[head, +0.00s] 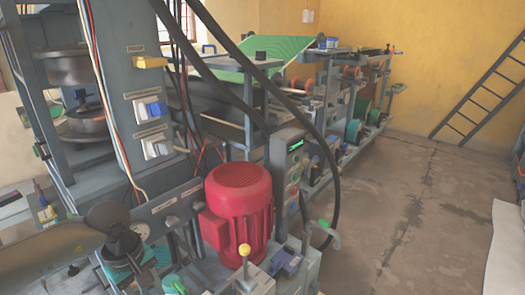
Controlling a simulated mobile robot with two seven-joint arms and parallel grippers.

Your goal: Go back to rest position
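The task names no object apart from my own arms. I make out neither my left nor my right gripper in the head view. The grey press (100,180) stands at the left, with stacked round dark plates (85,118) inside its frame. A smooth beige-grey rounded body (50,265) enters at the lower left and reaches towards a dark knob-like part (120,238). I cannot tell what this body belongs to.
A red ribbed motor (240,212) stands at the bottom middle, beside a yellow-knobbed lever (244,250). Black hoses (337,190) loop near a control box (287,165). Another machine (345,90) runs along the back. Open concrete floor (420,210) lies right; a ladder (485,95) leans on the yellow wall.

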